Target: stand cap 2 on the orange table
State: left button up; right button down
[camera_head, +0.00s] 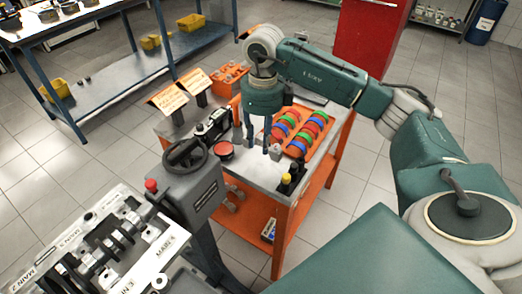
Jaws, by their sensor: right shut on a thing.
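The orange table (292,213) stands in the middle, with a grey top and an orange frame and lower shelf. My right gripper (271,148) points down over the table's grey top, in front of the tray of coloured rings. It is shut on a small grey piece (275,154), which I take to be cap 2; its marking is too small to read. I cannot tell whether the piece touches the tabletop. My left gripper is not in view.
Beside the gripper are an orange tray (318,116) of red, blue and green rings, a red round dish (224,149) and dark yellow-topped items (286,181). The engine stand (188,190) with its handwheel is at left. Bare tabletop shows at front left.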

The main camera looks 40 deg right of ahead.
aim_at(261, 145)
notch_tip(261, 145, down, 5)
jog(key=shift+r+p, duration=0.1)
jog(key=shift+p, duration=0.2)
jog(key=shift+f, duration=0.25)
jog(key=c, duration=1.4)
grip_release()
jog(key=shift+o, duration=0.2)
jog(key=shift+r, duration=0.5)
notch_tip(261, 145, up, 11)
jog(key=shift+r+b, duration=0.1)
jog(key=shift+b, duration=0.9)
